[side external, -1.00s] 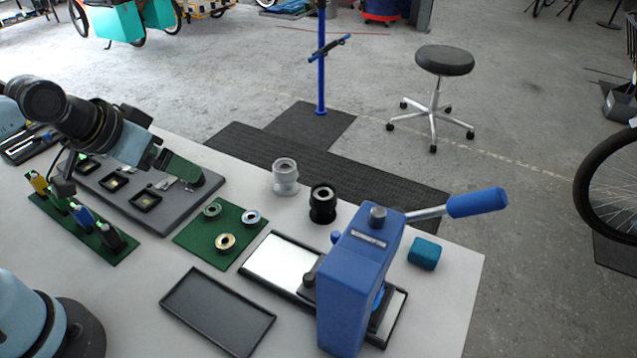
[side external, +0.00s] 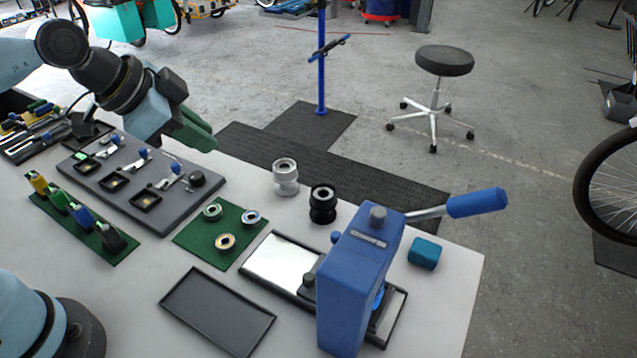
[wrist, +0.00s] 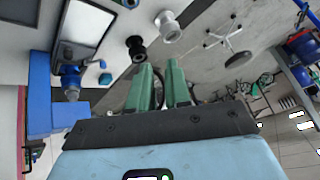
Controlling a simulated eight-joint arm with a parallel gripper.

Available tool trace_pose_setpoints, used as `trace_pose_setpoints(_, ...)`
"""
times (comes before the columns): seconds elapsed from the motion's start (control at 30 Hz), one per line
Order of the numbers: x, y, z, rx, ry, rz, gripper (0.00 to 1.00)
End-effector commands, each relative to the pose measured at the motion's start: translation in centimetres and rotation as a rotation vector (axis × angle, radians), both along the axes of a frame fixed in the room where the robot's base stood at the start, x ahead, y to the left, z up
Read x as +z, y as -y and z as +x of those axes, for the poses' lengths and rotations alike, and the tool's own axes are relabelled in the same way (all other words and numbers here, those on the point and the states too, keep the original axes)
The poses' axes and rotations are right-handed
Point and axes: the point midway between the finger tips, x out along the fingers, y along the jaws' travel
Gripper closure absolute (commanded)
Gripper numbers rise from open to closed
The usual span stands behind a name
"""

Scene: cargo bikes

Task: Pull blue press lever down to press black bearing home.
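The blue press (side external: 355,270) stands at the table's front right, and its blue-gripped lever (side external: 475,203) sticks out to the right, tilted slightly up. The press also shows at the left of the wrist view (wrist: 40,95). I cannot make out a black bearing; the press body hides part of the space under the ram. Several ring bearings lie on a green mat (side external: 195,240). My gripper (side external: 203,138) is raised above the far table edge, left of and well away from the lever. Its green fingers (wrist: 160,70) are apart with nothing between them.
A silver hub (side external: 286,178) and a black hub (side external: 322,204) stand between my gripper and the press. A teal block (side external: 424,252) sits right of the press. A grey fixture board (side external: 150,190) and an empty black tray (side external: 218,312) lie to the left.

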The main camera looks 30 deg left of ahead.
Motion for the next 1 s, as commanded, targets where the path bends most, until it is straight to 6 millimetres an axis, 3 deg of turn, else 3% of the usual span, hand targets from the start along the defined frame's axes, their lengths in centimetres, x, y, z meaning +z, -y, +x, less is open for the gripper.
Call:
trace_pose_setpoints(0.03,0.9,1.2,0.4,-0.093,0.012,0.029,0.9)
trace_pose_setpoints(0.1,1.9,2.7,0.8,-0.23,0.032,0.072,1.0)
trace_pose_setpoints(0.47,7.2,10.9,2.0,-0.921,0.209,0.285,1.0)
trace_pose_setpoints(0.8,11.9,18.9,1.3,-1.535,0.492,0.467,1.0)
trace_pose_setpoints(1.0,14.0,22.8,0.3,-1.813,0.676,0.554,1.0)
